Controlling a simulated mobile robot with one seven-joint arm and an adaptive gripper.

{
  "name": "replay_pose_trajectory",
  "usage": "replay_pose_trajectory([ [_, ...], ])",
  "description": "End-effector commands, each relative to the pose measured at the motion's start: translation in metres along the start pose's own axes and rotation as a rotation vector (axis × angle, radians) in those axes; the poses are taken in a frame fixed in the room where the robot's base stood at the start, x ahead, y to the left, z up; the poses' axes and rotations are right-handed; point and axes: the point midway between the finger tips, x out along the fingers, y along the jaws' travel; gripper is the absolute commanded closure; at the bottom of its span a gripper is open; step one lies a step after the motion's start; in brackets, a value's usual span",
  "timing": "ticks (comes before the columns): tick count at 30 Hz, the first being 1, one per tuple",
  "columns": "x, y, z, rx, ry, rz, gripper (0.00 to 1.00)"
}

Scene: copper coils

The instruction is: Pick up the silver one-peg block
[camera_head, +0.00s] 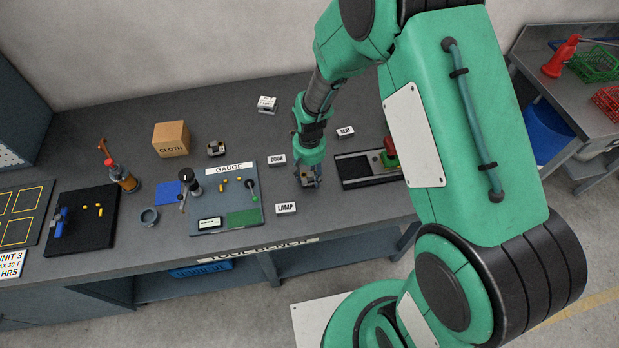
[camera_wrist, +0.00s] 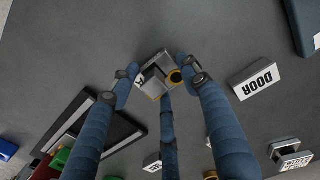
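A silver block (camera_wrist: 153,77) with a raised part on top sits between the fingers of my gripper (camera_wrist: 157,72) in the wrist view. A dark round end with a yellow rim shows at its right side. The fingertips are close against its left and right sides, and a third finger reaches toward it from below. I cannot tell whether they press on it. In the head view my gripper (camera_head: 308,182) points down at the bench, right of the gauge board, and mostly hides this block. Another small silver block (camera_head: 216,148) stands behind the gauge board.
White labels DOOR (camera_head: 276,160), LAMP (camera_head: 286,208) and SEAT (camera_head: 345,132) stand around my gripper. The gauge board (camera_head: 218,205) is to the left, a dark tray (camera_head: 358,170) with red and green parts to the right. A cloth box (camera_head: 171,139) stands farther left.

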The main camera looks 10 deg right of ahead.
Motion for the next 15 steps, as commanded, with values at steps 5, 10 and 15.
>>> replay_pose_trajectory([
  [5, 0.0000, 0.0000, 0.0000, 0.000, 0.000, 0.000, 0.93],
  [10, -0.0009, 0.0000, 0.0000, 0.000, 0.000, 0.000, 0.93],
  [15, -0.0079, 0.0000, -0.0002, 0.000, 0.000, 0.000, 0.93],
])
